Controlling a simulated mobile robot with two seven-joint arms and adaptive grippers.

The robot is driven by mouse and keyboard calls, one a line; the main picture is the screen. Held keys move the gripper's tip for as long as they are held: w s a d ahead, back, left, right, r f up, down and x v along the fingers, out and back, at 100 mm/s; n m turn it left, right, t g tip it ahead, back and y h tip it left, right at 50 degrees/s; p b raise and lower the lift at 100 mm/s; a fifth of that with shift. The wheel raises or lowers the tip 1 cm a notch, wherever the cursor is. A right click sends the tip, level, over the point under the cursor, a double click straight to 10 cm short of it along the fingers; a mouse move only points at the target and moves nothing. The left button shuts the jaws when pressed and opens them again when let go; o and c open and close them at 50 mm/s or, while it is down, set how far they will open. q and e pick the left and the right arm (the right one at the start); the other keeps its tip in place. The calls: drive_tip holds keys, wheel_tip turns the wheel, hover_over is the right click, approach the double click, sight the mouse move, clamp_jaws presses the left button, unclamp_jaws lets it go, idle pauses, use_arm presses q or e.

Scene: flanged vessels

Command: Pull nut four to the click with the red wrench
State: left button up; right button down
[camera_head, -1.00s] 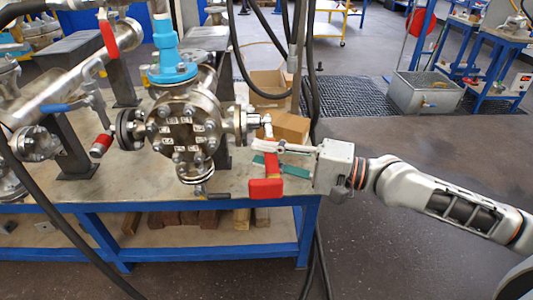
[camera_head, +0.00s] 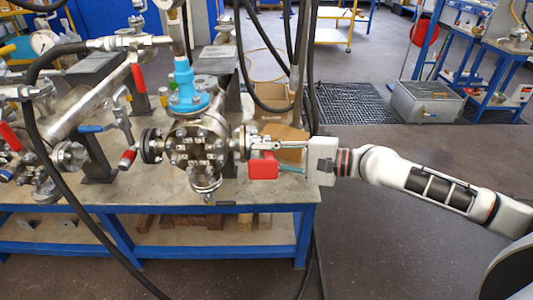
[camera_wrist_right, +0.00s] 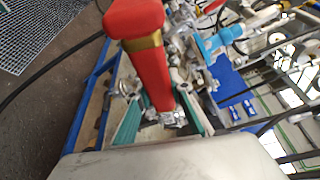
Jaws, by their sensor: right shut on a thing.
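The red wrench (camera_head: 262,166) is at the right side of the flanged vessel (camera_head: 183,148), its red handle towards me. My right gripper (camera_head: 284,154) reaches in from the right and is shut on the wrench. In the right wrist view the red handle with its gold band (camera_wrist_right: 148,45) runs up from between the teal finger pads (camera_wrist_right: 162,118). The round flange face (camera_head: 203,149) carries a ring of nuts with small pale labels. The labels are too small to read, so I cannot tell which is nut four. The wrench's head is not clearly visible. My left gripper is not in view.
The vessel stands on a blue-framed bench (camera_head: 262,190) among pipes and valves. Cardboard boxes (camera_head: 285,140) sit behind the wrench. Black hoses (camera_head: 310,70) hang close behind my right gripper.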

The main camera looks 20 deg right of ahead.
drive_tip(key=shift+w+r+m+g+p, duration=0.25)
drive_tip(key=shift+r+p, duration=0.25)
drive_tip(key=shift+p, duration=0.35)
drive_tip(key=shift+w+r+m+g+p, duration=0.15)
drive_tip(key=shift+r+m+p, duration=0.3)
drive_tip(key=shift+p, duration=0.35)
drive_tip(key=shift+d+f+b, duration=0.2)
drive_tip(key=shift+d+b, duration=0.2)
drive_tip(key=shift+b, duration=0.15)
drive_tip(key=d+b, duration=0.2)
drive_tip(key=s+d+b, duration=0.1)
drive_tip(key=d+b, duration=0.1)
drive_tip(key=shift+s+d+r, duration=0.1)
drive_tip(key=shift+s+r, duration=0.05)
drive_tip(key=shift+s, duration=0.05)
